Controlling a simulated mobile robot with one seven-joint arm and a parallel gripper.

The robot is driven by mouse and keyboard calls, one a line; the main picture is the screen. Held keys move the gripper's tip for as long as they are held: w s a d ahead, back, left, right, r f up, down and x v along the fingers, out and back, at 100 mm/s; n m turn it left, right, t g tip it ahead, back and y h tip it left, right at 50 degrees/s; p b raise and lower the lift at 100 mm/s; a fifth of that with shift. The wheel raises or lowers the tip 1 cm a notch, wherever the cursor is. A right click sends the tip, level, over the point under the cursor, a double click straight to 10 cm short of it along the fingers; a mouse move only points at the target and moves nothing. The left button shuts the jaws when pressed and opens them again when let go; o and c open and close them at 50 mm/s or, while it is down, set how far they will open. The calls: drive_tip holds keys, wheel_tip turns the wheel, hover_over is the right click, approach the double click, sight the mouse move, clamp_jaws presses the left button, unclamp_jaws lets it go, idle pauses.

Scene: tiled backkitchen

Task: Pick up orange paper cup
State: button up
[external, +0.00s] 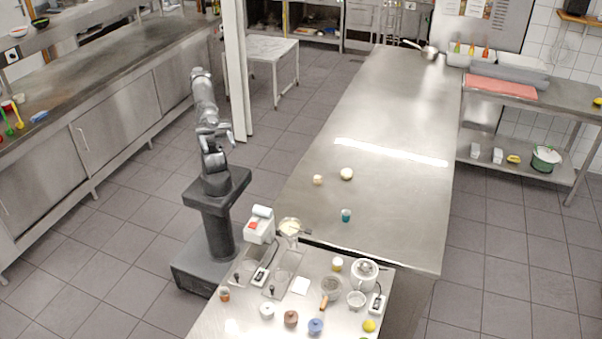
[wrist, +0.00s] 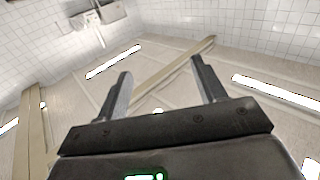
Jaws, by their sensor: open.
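A small orange cup (external: 224,294) appears to stand at the left edge of the near steel table; it is too small to tell its material. My gripper (external: 229,137) is up in the air by my arm, well away from the cup and above the floor left of the long counter. In the wrist view my gripper (wrist: 161,68) has its two fingers wide apart with nothing between them. That view faces the ceiling and upper walls, and no cup shows in it.
The near table (external: 213,318) is crowded with a white machine (external: 260,225), clear trays, jars (external: 316,326) and a white pot (external: 364,273). A teal cup (external: 346,215) and two pale round items stand on the long counter (external: 385,125), which is otherwise mostly clear.

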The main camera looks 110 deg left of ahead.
drive_tip(key=s+d+f+g+y, duration=0.4)
drive_tip(key=d+f, duration=0.4)
drive_tip(key=f, duration=0.4)
drive_tip(key=t, duration=0.1)
approach(225, 296)
drive_tip(key=x, duration=0.4)
drive_tip(key=f+x, duration=0.1)
drive_tip(key=x, duration=0.3)
drive_tip(key=shift+a, duration=0.15)
drive_tip(key=c, duration=1)
